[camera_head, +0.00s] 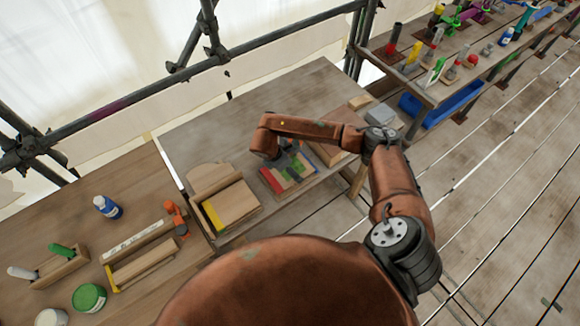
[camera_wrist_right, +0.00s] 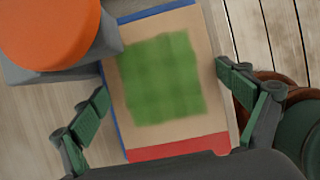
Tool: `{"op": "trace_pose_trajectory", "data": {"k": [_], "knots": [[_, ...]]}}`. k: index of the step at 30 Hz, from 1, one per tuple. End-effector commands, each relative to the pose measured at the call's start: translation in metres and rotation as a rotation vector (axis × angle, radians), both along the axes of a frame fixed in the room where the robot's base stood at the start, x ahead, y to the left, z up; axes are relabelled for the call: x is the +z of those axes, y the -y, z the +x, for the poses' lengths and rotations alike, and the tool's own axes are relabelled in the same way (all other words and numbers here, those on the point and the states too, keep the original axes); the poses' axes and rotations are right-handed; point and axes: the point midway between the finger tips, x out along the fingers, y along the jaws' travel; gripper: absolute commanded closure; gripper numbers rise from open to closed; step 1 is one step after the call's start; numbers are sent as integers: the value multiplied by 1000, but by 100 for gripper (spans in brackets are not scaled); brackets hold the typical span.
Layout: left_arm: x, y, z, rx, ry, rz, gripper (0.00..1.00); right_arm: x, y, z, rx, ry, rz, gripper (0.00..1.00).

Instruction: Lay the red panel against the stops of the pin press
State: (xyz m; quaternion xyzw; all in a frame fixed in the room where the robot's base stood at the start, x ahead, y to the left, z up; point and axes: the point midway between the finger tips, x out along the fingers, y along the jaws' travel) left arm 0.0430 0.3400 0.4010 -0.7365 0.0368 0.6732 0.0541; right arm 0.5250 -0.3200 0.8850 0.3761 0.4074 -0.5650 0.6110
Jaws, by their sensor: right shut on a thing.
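The red panel (camera_wrist_right: 180,147) is a tan board with a red end strip, blue edging and a green patch. In the head view the red panel (camera_head: 271,180) is on the grey-brown worktable, partly hidden under my right gripper (camera_head: 285,160). An orange round top (camera_wrist_right: 50,30) on a grey block stands at the panel's corner; whether it belongs to the pin press I cannot tell. The stops are not clearly visible. My left gripper is not in view.
A wooden holder with a yellow-edged board (camera_head: 232,205) stands left of the panel. Another wooden fixture (camera_head: 145,255), an orange clamp-like piece (camera_head: 176,217) and a blue-white bottle (camera_head: 108,207) are on the left table. The worktable's back (camera_head: 270,95) is clear.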

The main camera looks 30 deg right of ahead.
Motion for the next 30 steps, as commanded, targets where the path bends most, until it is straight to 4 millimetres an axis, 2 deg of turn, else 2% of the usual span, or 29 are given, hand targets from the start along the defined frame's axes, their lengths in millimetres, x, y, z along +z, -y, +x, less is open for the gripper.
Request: {"op": "trace_pose_trajectory", "data": {"k": [21,22,24,30], "knots": [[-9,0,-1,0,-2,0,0,-15,0,0,-1,0,0,34],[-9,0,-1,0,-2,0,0,-14,0,0,0,0,0,4],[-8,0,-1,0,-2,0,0,-14,0,0,0,0,0,0],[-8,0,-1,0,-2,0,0,-14,0,0,0,0,0,0]]}}
